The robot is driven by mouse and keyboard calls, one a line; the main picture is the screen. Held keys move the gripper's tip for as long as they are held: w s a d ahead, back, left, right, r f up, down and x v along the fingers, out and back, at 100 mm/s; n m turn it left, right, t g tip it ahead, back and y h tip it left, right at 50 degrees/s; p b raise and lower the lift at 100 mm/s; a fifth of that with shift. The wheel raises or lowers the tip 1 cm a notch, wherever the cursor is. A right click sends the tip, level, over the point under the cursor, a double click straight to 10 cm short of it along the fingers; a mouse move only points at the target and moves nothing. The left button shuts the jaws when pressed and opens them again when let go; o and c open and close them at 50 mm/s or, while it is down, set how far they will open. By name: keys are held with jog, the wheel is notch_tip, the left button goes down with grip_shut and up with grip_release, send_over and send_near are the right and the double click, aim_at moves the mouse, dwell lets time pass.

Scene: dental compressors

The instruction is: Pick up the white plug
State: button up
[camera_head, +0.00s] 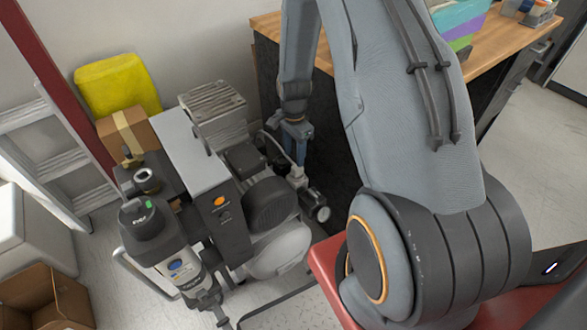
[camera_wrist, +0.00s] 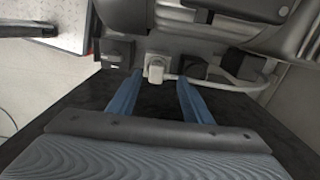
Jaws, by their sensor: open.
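The white plug (camera_wrist: 155,72) shows in the wrist view, small and upright, with dark fittings on both sides of it. My gripper (camera_wrist: 160,77) is open, with its two blue fingers apart. The plug appears in the gap between the fingertips, nearer the left one. I cannot tell how deep between the fingers it is. In the head view my gripper (camera_head: 298,132) points down beside the compressor machine (camera_head: 273,205), on its right side. I cannot make out the plug clearly in that view.
A wooden-topped desk (camera_head: 478,62) with a dark side stands close right of my gripper. A cardboard box (camera_head: 128,130), a yellow container (camera_head: 117,84) and a ladder (camera_head: 60,165) are at the left. A white cable (camera_wrist: 232,82) runs right of the plug.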

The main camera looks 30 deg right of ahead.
aim_at(297, 168)
jog(key=f, duration=0.3)
jog(key=d+f, duration=0.1)
jog(key=f, duration=0.2)
jog(key=shift+s+d+f, duration=0.15)
jog(key=shift+s+f, duration=0.05)
jog(key=shift+f, duration=0.75)
jog(key=shift+c, duration=0.4)
jog(key=c, duration=1)
